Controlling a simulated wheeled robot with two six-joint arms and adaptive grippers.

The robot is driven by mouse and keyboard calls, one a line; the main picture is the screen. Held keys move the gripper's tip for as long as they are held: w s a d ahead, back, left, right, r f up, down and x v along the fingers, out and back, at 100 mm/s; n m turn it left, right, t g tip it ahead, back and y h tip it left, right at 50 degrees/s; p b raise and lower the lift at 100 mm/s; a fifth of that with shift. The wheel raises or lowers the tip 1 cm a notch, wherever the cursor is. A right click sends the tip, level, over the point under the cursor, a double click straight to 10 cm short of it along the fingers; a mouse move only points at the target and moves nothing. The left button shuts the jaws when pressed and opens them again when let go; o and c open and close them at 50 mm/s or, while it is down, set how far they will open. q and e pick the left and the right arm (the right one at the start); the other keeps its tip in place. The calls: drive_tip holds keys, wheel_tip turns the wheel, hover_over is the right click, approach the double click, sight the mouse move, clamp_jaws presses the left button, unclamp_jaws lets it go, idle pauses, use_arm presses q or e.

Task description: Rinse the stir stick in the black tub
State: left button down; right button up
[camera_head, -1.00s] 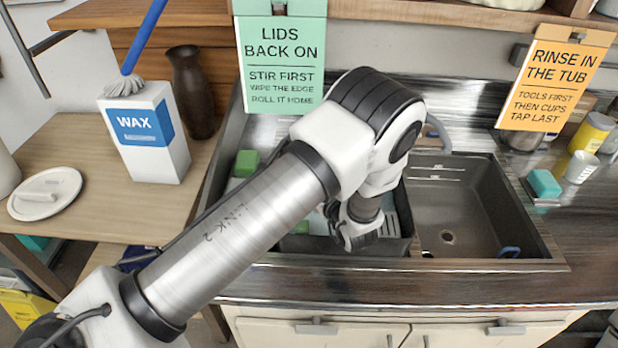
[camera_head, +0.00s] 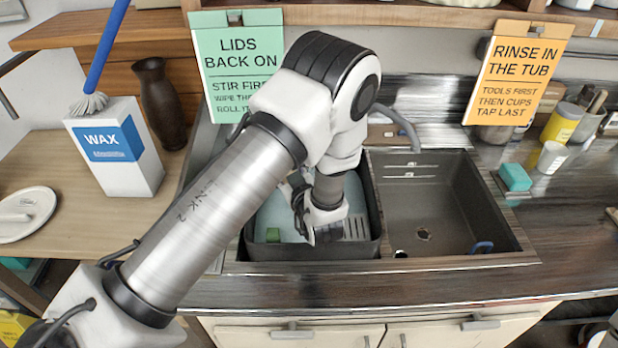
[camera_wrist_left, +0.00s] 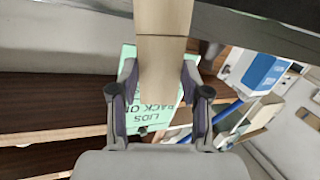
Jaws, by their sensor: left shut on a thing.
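My left gripper (camera_wrist_left: 160,82) is shut on the stir stick (camera_wrist_left: 163,45), a flat tan wooden bar running up out of the left wrist view between its fingers. In the head view my left wrist is over the black tub (camera_head: 312,252), and the arm hides much of the tub's inside. The tub sits in the left part of the sink and holds something pale, probably water. I cannot see the stick in the head view, so I cannot tell whether it touches the water. My right gripper is in neither view.
A tap (camera_head: 400,125) rises behind. A white WAX box (camera_head: 115,150) and brown vase (camera_head: 158,100) stand left; a teal sponge (camera_head: 515,177) lies right.

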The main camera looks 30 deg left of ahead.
use_arm(q)
drive_tip(key=s+a+r+p, duration=0.1)
drive_tip(key=a+r+p, duration=0.3)
drive_tip(key=r+p, duration=0.3)
wheel_tip(320, 180, up, 6)
drive_tip(key=shift+s+f, duration=0.2)
drive_tip(key=shift+s, duration=0.15)
drive_tip(key=shift+a, duration=0.1)
drive_tip(key=shift+w, duration=0.1)
idle(0.5)
wheel_tip(320, 180, up, 5)
drive_tip(key=shift+p, duration=0.55)
